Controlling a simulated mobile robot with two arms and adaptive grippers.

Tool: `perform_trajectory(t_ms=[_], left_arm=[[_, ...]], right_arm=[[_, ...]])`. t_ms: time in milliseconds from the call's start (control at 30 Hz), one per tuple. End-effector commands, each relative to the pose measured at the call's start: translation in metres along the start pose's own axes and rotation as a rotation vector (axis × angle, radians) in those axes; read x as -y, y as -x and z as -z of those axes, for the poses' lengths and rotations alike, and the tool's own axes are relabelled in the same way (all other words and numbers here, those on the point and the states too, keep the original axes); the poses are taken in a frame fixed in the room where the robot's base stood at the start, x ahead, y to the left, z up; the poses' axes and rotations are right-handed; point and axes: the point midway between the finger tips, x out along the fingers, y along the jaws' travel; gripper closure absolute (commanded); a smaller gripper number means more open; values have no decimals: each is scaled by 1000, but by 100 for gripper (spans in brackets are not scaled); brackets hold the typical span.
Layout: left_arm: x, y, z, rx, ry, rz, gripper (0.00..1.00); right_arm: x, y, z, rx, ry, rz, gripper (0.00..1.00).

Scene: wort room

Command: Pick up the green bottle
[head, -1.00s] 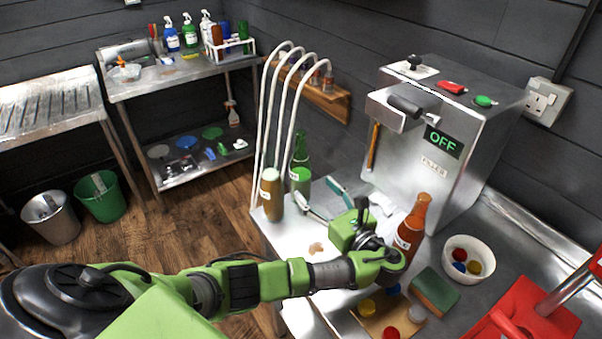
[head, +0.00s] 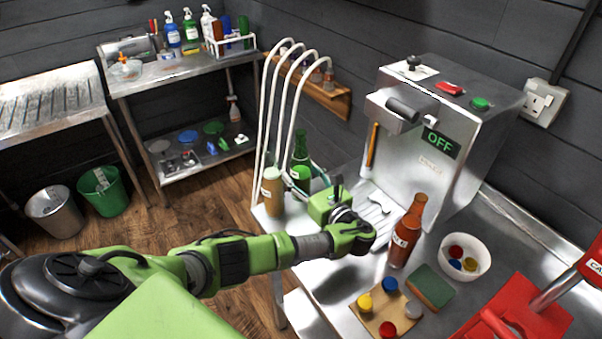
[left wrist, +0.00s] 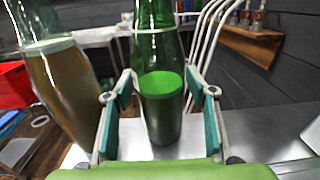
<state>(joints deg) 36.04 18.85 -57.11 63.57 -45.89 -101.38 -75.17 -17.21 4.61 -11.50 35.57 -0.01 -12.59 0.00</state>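The green bottle (head: 301,150) stands upright at the left end of the steel counter, next to the tubes. In the left wrist view the green bottle (left wrist: 158,100) stands between the two teal finger pads of my left gripper (left wrist: 160,86). The pads are apart, with a narrow gap on each side of the glass. In the head view my left gripper (head: 308,189) reaches toward the bottle, and its palm hides part of the fingers. My right gripper is not in view.
A bottle with amber liquid (head: 271,192) stands close left of the green one. White curved tubes (head: 268,110) rise behind. A brown bottle (head: 405,232), a white bowl (head: 481,250), a cap board (head: 372,318) and the filler machine (head: 440,160) are to the right.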

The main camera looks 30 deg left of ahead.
Motion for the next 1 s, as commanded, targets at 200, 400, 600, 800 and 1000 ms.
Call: perform_trajectory(t_ms=[200,400,600,800,1000], left_arm=[[0,0,-2,3,2,0,95],[0,0,-2,2,2,0,95],[0,-1,-23,4,5,-1,95],[1,0,-62,4,8,1,95],[1,0,-91,3,5,7,95]], right_arm=[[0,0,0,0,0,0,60],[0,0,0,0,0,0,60],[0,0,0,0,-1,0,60],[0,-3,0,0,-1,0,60],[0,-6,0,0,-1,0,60]])
